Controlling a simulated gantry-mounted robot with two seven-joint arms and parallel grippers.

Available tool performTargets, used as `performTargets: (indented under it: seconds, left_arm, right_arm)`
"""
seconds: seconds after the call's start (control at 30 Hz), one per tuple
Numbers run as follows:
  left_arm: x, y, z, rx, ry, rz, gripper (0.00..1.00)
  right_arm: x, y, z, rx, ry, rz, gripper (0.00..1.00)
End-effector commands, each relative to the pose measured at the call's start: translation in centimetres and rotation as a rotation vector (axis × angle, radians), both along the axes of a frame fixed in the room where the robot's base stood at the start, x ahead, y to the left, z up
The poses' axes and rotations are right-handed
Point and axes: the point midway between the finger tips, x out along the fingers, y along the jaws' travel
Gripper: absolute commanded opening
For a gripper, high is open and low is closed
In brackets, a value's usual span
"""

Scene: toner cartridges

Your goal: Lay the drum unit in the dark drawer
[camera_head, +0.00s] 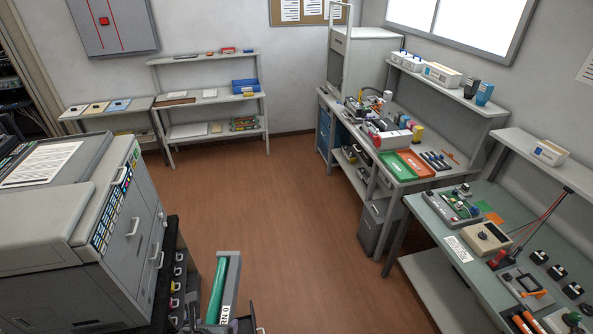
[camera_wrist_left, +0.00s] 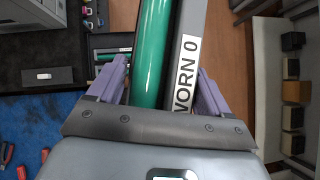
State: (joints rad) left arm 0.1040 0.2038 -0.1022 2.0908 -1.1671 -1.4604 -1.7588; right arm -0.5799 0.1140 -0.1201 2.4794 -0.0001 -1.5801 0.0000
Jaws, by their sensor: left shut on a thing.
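The drum unit (camera_head: 219,291) is a green cylinder in a grey frame with a white label, seen upright at the bottom of the head view. In the left wrist view the drum unit (camera_wrist_left: 153,55) runs between the two purple fingers of my left gripper (camera_wrist_left: 160,85), which is shut on it. A dark open space (camera_wrist_left: 97,43) beside a black surface shows left of the drum unit in the wrist view; another green piece lies in it. I cannot tell for certain whether this is the dark drawer. My right gripper is in neither view.
A large grey printer (camera_head: 60,235) stands at the left, with a dark unit with several knobs (camera_head: 178,285) at its side. Workbenches (camera_head: 440,225) with tools line the right. A shelf (camera_head: 205,97) stands at the back. The brown floor (camera_head: 310,220) between is clear.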

Motion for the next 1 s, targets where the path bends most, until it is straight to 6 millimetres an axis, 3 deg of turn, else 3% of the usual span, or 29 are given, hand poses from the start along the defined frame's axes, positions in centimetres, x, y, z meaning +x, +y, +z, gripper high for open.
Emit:
performTargets:
  seconds: [0.13, 0.33, 0.57, 1.0]
  left_arm:
    - [1.6, -1.0, 2.1, -0.009, -0.006, 0.041, 0.12]
    - [3.5, -0.8, 4.6, -0.005, -0.004, 0.085, 0.12]
    - [3.0, 1.4, 3.6, -0.002, 0.0, 0.03, 0.12]
    - [2.7, 2.0, 3.4, 0.005, -0.005, 0.01, 0.12]
  right_arm:
    - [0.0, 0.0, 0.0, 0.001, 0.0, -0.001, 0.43]
    - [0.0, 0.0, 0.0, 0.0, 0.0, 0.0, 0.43]
    - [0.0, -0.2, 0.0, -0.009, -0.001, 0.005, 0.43]
    - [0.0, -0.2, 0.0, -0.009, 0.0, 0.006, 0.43]
